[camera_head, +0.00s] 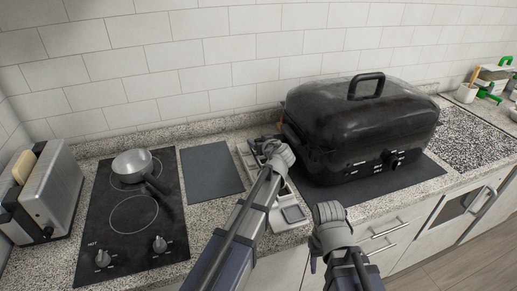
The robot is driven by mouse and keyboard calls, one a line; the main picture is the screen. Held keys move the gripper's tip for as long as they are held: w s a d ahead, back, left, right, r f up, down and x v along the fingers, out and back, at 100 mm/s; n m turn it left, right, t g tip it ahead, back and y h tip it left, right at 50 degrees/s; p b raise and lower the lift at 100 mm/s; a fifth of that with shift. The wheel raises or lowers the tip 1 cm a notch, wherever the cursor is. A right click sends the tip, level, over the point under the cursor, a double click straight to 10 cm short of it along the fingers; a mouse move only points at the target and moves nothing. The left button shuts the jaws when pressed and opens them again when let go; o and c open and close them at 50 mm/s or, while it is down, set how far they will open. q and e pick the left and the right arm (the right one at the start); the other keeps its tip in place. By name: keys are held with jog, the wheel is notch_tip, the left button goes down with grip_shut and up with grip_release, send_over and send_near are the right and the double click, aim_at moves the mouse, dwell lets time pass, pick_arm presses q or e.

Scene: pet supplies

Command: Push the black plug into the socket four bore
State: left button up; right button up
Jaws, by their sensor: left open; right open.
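A long pale grey strip (292,214) with square recesses lies on the counter between the dark mat and the black roaster; it looks like the socket strip, but its bores are too small to tell apart. My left gripper (266,145) is over the far part of this strip and hides much of it. It is open, with small dark parts around its fingertips. I cannot tell whether the black plug is among them. My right gripper (328,211) is open at the counter's front edge, to the right of the strip's near end and apart from it; its fingers are mostly hidden.
A black lidded roaster (350,125) stands on a dark mat right of the strip. A flat dark mat (211,169), a black hob (131,218) with a saucepan (133,165), and a toaster (50,192) are to the left. Bare speckled counter (215,222) shows left of my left arm.

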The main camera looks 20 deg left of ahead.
pick_arm(q)
jog(key=shift+c, duration=0.2)
grip_shut()
dwell(0.4)
